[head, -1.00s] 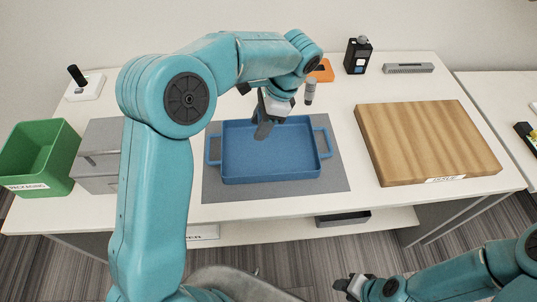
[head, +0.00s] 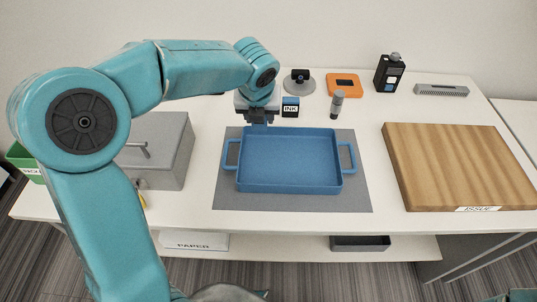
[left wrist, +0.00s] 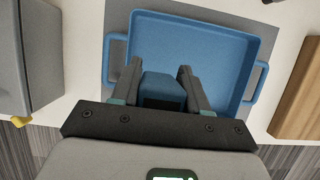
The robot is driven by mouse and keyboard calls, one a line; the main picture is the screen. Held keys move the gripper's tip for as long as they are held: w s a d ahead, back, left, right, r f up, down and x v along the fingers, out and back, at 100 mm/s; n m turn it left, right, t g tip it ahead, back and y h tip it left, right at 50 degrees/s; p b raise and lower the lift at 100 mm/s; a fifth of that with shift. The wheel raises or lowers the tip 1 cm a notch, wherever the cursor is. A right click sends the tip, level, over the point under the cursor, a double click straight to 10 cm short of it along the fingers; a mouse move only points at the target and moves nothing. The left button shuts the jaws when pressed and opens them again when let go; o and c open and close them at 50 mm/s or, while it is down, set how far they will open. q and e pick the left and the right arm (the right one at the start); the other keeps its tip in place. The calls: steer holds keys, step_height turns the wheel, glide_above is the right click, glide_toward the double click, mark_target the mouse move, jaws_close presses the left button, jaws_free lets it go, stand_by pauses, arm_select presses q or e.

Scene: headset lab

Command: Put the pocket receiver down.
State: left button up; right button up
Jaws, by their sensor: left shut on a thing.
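My left gripper (head: 258,120) is at the back edge of the blue tray (head: 290,189), left of its middle. In the left wrist view its fingers (left wrist: 164,80) are shut on a small blue-grey block with a dark face, which I take to be the pocket receiver (left wrist: 162,88). The receiver shows in front of the tray (left wrist: 195,18) there. In the head view it is mostly hidden by the gripper, and I cannot tell whether it touches anything. The tray's visible floor is empty. My right gripper is out of view.
The tray stands on a grey mat (head: 300,203). A wooden board (head: 455,165) lies right, a grey box (head: 165,150) left.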

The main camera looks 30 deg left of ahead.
arm_select(q)
step_height(320, 180, down, 9)
steer(key=shift+a+b, duration=0.1)
steer(key=shift+b, duration=0.55)
step_height(320, 180, down, 4)
steer(key=shift+f+b, duration=0.15)
steer(key=shift+b, duration=0.45)
steer(key=shift+w+f, duration=0.1)
steer(key=shift+f, duration=0.25)
steer(key=o, duration=1.1)
steer(key=shift+f, duration=0.1)
steer(key=shift+c, duration=0.2)
